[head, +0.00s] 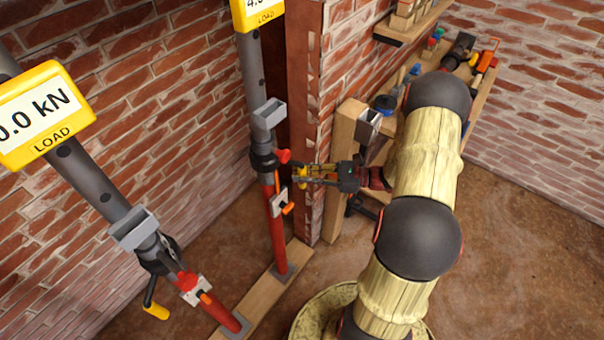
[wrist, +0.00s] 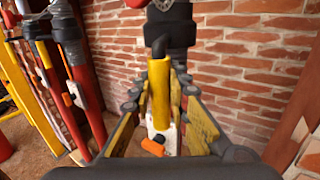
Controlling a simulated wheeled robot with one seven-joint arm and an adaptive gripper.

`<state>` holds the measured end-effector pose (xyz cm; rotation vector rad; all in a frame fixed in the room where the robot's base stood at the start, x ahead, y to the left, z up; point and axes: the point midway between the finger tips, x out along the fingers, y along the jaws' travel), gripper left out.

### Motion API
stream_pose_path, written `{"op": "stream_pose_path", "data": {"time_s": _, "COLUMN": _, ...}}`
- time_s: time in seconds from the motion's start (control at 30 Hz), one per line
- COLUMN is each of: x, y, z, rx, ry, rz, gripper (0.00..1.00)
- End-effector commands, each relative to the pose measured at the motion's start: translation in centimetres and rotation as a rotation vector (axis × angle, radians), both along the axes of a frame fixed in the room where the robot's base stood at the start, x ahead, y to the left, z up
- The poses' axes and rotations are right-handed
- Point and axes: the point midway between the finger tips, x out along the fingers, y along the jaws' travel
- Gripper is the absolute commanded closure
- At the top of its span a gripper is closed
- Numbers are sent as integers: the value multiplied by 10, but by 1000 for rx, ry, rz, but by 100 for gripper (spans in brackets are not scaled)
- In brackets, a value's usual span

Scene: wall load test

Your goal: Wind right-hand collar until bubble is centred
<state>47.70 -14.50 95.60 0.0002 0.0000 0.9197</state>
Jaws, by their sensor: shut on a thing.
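The right-hand prop has a grey upper tube (head: 254,70) and a red lower tube (head: 277,235). Its black collar (head: 264,159) sits where the tubes meet; the collar also shows in the wrist view (wrist: 170,28). My gripper (head: 305,174) reaches the collar from the right and is shut on the collar's yellow handle (wrist: 160,90), which lies between the fingers. A grey bracket (head: 268,114) sits above the collar; I cannot make out a bubble in it. The right yellow load display (head: 258,14) is cut off at the top, showing a 4.
The left-hand prop (head: 100,190) leans beside it, with a load display (head: 42,115) reading 0.0 kN and its own yellow handle (head: 156,310). Both stand on a timber sole board (head: 262,308). Brick wall and a timber post (head: 345,165) are close to my gripper.

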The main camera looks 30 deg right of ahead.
Motion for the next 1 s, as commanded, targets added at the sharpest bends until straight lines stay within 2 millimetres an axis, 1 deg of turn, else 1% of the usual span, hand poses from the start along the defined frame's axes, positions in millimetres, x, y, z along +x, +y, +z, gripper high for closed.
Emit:
{"op": "stream_pose_path", "data": {"time_s": 0.47, "x": -2, "y": 2, "z": 1, "rx": 2, "ry": 1, "rz": -18, "gripper": 100}}
{"op": "stream_pose_path", "data": {"time_s": 0.63, "x": -9, "y": 11, "z": 4, "rx": 4, "ry": 4, "rz": -94, "gripper": 100}}
{"op": "stream_pose_path", "data": {"time_s": 0.8, "x": -17, "y": 24, "z": 3, "rx": 2, "ry": 3, "rz": -94, "gripper": 100}}
{"op": "stream_pose_path", "data": {"time_s": 1.0, "x": -19, "y": 28, "z": 0, "rx": 2, "ry": 1, "rz": -93, "gripper": 100}}
